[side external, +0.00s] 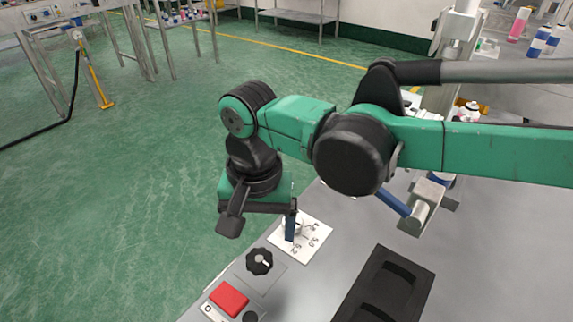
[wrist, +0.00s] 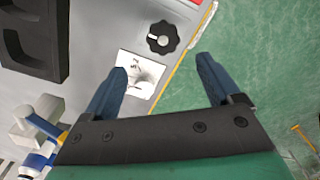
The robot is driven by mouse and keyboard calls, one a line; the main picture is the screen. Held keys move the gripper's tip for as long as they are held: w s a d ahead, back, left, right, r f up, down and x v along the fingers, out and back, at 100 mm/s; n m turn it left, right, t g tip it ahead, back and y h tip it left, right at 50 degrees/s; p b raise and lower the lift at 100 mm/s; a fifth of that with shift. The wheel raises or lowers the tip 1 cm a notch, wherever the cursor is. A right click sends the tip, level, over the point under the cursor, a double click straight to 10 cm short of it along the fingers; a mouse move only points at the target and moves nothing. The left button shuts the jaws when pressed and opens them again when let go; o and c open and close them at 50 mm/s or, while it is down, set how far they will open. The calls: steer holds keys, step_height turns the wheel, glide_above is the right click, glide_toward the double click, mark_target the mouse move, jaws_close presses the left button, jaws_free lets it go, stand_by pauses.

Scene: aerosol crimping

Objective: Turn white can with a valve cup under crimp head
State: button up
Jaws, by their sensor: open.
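My gripper (side external: 290,226) hangs low over the front of the bench, above a white plate with printed numbers (side external: 315,232). In the wrist view its two blue fingers are wide apart (wrist: 162,66), with nothing between them. A white can with a blue band (side external: 442,180) shows partly behind my arm, and a white and blue can shows at lower left in the wrist view (wrist: 38,158). I cannot make out its valve cup. The crimp head is not clearly seen; my arm hides much there.
A black dial knob (side external: 259,261) and a red button (side external: 228,297) lie along the bench's front edge. A black tray with recesses (side external: 426,285) is to the right. A grey block with a blue lever (side external: 428,193) stands behind it. Several cans (side external: 540,40) stand at the far right.

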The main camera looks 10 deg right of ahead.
mark_target(259, 259)
steer(key=shift+s+a+f, duration=0.2)
steer(key=shift+a+f, duration=0.15)
steer(key=shift+f, duration=2.7)
jaws_close()
